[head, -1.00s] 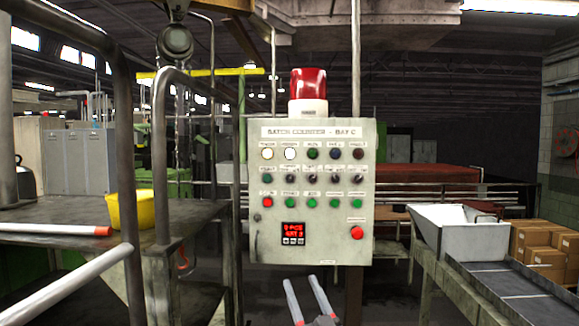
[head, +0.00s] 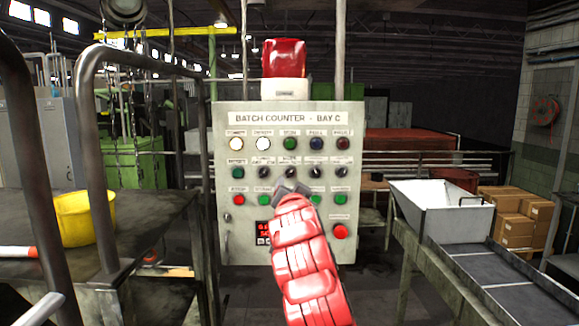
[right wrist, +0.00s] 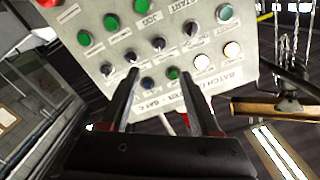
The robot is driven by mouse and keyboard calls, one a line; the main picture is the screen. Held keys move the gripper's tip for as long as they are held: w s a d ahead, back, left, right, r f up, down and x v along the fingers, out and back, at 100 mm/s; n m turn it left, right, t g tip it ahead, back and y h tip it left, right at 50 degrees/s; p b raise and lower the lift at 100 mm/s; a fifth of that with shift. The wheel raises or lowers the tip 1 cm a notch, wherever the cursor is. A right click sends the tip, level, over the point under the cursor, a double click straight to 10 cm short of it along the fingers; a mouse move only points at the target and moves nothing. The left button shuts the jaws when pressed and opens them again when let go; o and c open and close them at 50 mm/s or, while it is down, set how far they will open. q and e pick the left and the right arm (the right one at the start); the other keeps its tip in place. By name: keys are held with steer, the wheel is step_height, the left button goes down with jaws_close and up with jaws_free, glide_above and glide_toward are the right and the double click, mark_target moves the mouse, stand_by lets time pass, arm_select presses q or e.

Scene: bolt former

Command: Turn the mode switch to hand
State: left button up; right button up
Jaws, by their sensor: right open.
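The grey control panel (head: 228,205), titled "BATCH COUNTER - BAY C", stands in the middle of the head view. Its second row has a green button and several black knobs, including a left one (head: 264,172), a middle one (head: 290,170) and one right of it (head: 315,172). Their small labels are unreadable, so I cannot tell which is the mode switch. My right gripper (head: 290,187) is just below the middle knob. In the right wrist view, its open fingers (right wrist: 161,75) point at the panel; the middle knob (right wrist: 158,43) shows beyond the gap, apparently ungripped. My left gripper is not in view.
Lamps fill the panel's top row, and push buttons sit below the knobs. A red button (head: 340,231) is at lower right, and a red beacon (head: 284,58) on top. A yellow bucket (head: 85,218) stands at left; a white hopper (head: 428,222) and conveyor (head: 500,285) are at right.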

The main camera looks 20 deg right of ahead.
mark_target(291, 172)
steer(key=p+x, duration=0.7)
steer(key=x, duration=0.5)
steer(key=shift+s+d+r, duration=0.1)
steer(key=shift+d, duration=0.05)
steer(key=shift+w+d+f+p, duration=0.1)
steer(key=shift+w+p, duration=0.25)
steer(key=shift+w, duration=0.1)
steer(key=shift+w+d+f+p, duration=0.1)
steer(key=shift+w+p, duration=0.2)
steer(key=shift+w, duration=0.2)
jaws_close()
